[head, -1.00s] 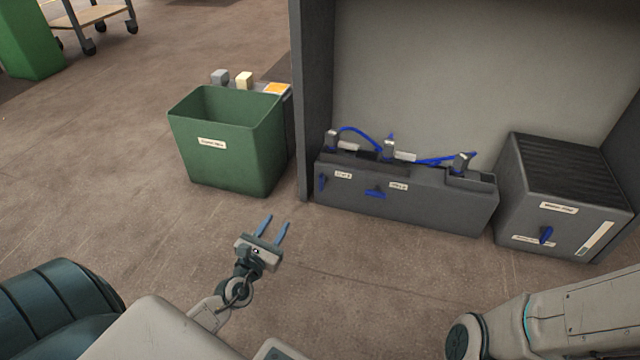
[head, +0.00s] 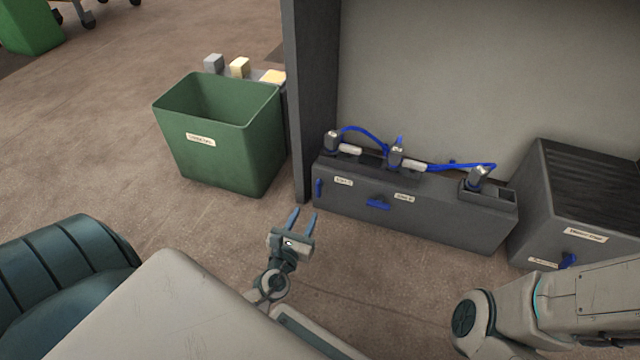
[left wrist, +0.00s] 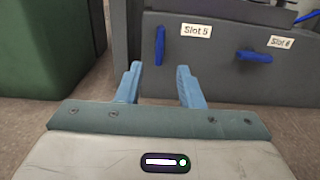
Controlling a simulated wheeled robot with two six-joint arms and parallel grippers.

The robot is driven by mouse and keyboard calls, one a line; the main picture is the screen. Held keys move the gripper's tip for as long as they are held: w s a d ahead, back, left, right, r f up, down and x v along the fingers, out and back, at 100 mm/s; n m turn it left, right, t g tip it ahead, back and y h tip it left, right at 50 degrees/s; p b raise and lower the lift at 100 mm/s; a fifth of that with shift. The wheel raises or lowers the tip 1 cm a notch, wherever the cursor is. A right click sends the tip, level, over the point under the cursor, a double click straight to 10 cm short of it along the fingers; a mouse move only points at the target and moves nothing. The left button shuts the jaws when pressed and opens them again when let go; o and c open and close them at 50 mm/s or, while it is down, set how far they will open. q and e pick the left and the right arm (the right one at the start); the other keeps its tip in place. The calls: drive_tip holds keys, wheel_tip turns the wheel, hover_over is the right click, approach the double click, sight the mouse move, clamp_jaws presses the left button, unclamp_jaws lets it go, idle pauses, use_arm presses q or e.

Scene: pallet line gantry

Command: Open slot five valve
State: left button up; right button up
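The slot five valve is a blue lever (head: 319,187) at the left end of the grey valve box (head: 447,217). In the left wrist view the lever (left wrist: 160,46) stands upright, just left of the "Slot 5" label (left wrist: 196,31). A second blue lever (head: 378,204), beside the "Slot 6" label (left wrist: 282,43), lies roughly level. My left gripper (head: 302,219) is open and empty, its two blue fingers pointing at the box. It is short of the box, and the slot five lever shows beyond and between the fingertips (left wrist: 158,80). My right gripper is out of view.
A green bin (head: 216,150) stands left of the grey gantry post (head: 303,100). A dark box with a ribbed top (head: 588,190) and a blue lever stands at the right. Blue hoses (head: 440,166) run along the valve box top. The floor before the box is clear.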

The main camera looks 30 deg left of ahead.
sight(317, 190)
use_arm(q)
drive_tip(key=x, duration=1)
clamp_jaws()
